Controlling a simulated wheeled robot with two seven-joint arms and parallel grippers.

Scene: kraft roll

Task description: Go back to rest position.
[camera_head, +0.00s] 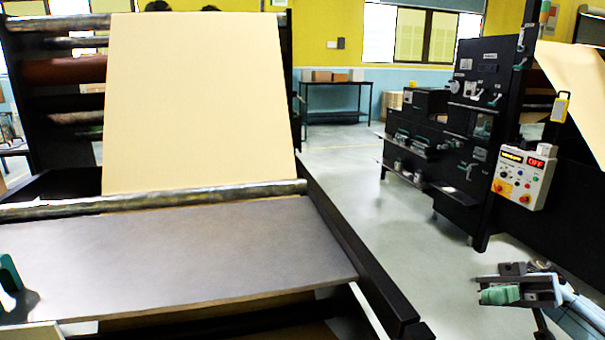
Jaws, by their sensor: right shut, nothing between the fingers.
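My right gripper (487,288) is at the lower right, over the grey floor and to the right of the machine's black side rail. It is shut and empty, with its teal-padded end pointing left and touching nothing. A wide sheet of kraft paper (200,95) runs down the near machine to a metal roller (150,200). A flat grey plate (180,250) lies in front of the roller.
A black side rail (360,255) runs along the plate's right side. A second black machine (480,120) with a control box (522,178) reading OFF stands at right. Clear floor (350,170) lies between the machines.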

